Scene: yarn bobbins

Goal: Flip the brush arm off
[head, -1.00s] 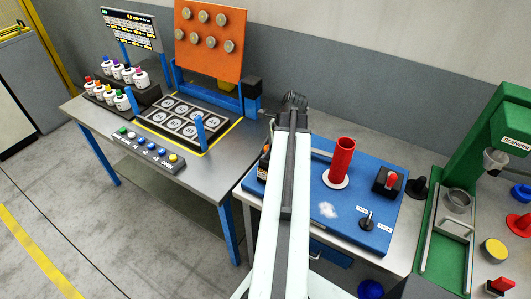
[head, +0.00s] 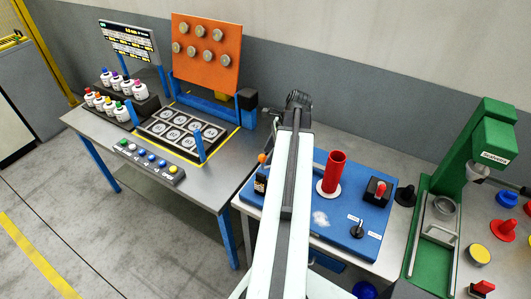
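My arm reaches away from me up the middle of the head view, with my gripper (head: 298,99) at its far end. The gripper is small, dark and seen from behind, so its fingers do not show clearly. It appears above the back left of a blue panel (head: 335,246), apart from the controls. On the panel, a small black toggle switch (head: 357,230) stands at the front right between two white labels. A red cylinder (head: 333,172) stands upright on a white disc. A black box with a red switch (head: 377,191) is to its right. I cannot tell which part is the brush arm.
My arm hides the panel's left part; a dark block with an orange knob (head: 262,158) shows beside it. A table (head: 213,180) with bottles and a button strip (head: 149,161) stands left. A green machine (head: 484,140) stands right. Floor is clear at front left.

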